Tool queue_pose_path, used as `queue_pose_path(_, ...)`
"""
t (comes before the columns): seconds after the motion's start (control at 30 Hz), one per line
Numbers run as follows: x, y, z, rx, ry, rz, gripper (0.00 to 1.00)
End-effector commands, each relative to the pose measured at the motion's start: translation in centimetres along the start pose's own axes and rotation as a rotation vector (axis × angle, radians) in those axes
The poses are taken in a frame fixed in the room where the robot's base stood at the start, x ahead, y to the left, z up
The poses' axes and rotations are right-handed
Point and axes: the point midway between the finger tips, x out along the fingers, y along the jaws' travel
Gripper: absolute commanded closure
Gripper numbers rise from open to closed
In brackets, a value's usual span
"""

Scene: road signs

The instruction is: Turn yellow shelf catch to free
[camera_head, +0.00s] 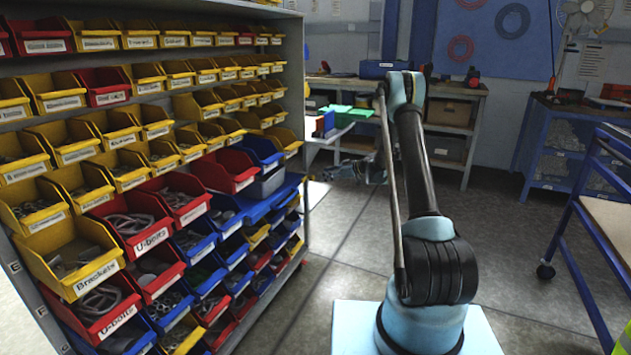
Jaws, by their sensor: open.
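I cannot make out the yellow shelf catch for certain in this view; many yellow bins crowd the shelf and hide small parts. The tall shelf rack (292,40) stands at the left. My arm rises at the centre right and bends away from me. My gripper (328,174) is small and dark, beyond the rack's right edge, with its fingers pointing left. It is open, and I see nothing held between the fingers.
Yellow bins (68,255), red bins and blue bins fill the rack. Green blocks (350,111) lie on a ledge above my gripper. A workbench (450,115) stands behind. A blue trolley (590,230) is at the right. The floor (345,245) between is clear.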

Motion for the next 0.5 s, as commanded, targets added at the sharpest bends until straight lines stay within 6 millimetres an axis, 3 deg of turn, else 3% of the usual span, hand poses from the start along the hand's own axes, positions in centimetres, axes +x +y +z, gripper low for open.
queue_pose_path(0.3, 5.2, 0.0, 0.0, 0.0, 0.0, -0.001, 0.53)
queue_pose_path(0.5, 6.9, 0.0, 0.0, 0.0, -0.001, 0.001, 0.53)
